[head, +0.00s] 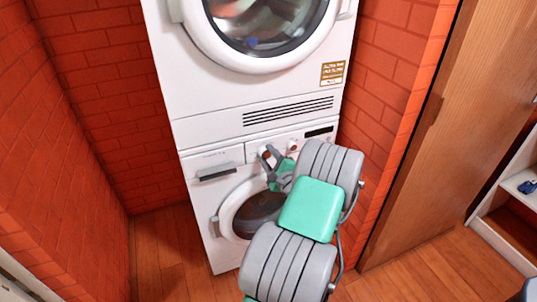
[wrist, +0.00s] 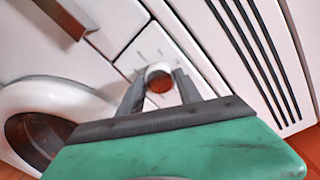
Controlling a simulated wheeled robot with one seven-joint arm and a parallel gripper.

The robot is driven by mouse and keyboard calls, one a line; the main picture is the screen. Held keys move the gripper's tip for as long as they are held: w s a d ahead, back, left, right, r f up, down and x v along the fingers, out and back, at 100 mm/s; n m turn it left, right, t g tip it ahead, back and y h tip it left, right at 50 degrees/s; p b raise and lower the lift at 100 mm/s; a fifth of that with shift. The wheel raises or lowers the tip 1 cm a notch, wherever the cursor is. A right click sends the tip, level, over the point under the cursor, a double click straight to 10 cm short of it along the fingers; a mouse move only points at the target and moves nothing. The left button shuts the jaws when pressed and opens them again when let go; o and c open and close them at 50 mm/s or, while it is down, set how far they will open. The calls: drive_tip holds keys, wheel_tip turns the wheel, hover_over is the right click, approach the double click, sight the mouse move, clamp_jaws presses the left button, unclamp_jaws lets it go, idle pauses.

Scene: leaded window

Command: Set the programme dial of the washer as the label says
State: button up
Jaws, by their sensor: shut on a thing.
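The washer (head: 205,202) is the lower white machine of a stack, with a round door (head: 238,207) below its control panel. In the wrist view its programme dial (wrist: 158,70) is a white-rimmed round knob with a reddish-brown face. My gripper (head: 267,155) is at the panel in the head view. In the wrist view my gripper (wrist: 160,85) has its two dark fingers on either side of the dial, shut on it. Faint tick marks show around the dial, but its pointer and setting cannot be read. A brown label (head: 332,73) is on the upper machine; its text is too small to read.
The upper machine (head: 215,95) stands on the washer, with a vent grille (head: 288,111) low on its front. A second knob (head: 293,146) and a dark display (head: 319,132) sit right of the dial. Brick walls (head: 95,90) flank the stack; a wooden door (head: 432,130) is at right.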

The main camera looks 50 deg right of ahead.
drive_tip(key=shift+f+m, duration=0.1)
drive_tip(key=shift+m, duration=0.3)
drive_tip(key=o, duration=1.4)
drive_tip(key=shift+c, duration=0.2)
drive_tip(key=v, duration=0.8)
